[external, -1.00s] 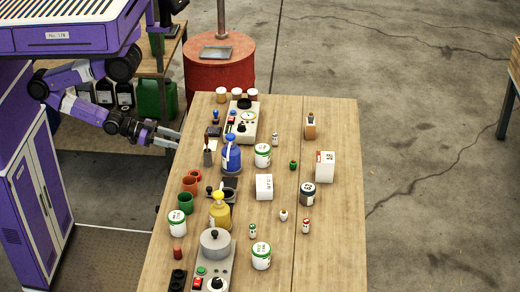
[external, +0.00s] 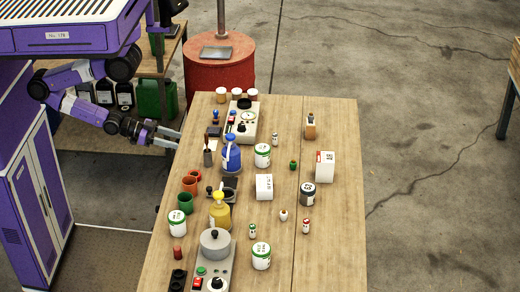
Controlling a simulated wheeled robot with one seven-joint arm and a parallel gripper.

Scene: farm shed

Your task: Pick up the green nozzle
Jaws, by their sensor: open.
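A small green piece (external: 293,165), which looks like the green nozzle, stands on the right half of the wooden table (external: 340,240). It is too small for me to make out its shape. My gripper (external: 177,139) is open and empty at the table's left edge. It is well to the left of the green piece, with bottles, tins and boxes between them. Whether the fingers are over the tabletop or just beside it is hard to tell.
A blue bottle (external: 231,155), a white-and-green tin (external: 263,155) and a white box (external: 264,186) stand between. A larger green cup (external: 185,203) is at the left. A grey device (external: 243,122) stands at the back. The table's right strip is mostly clear.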

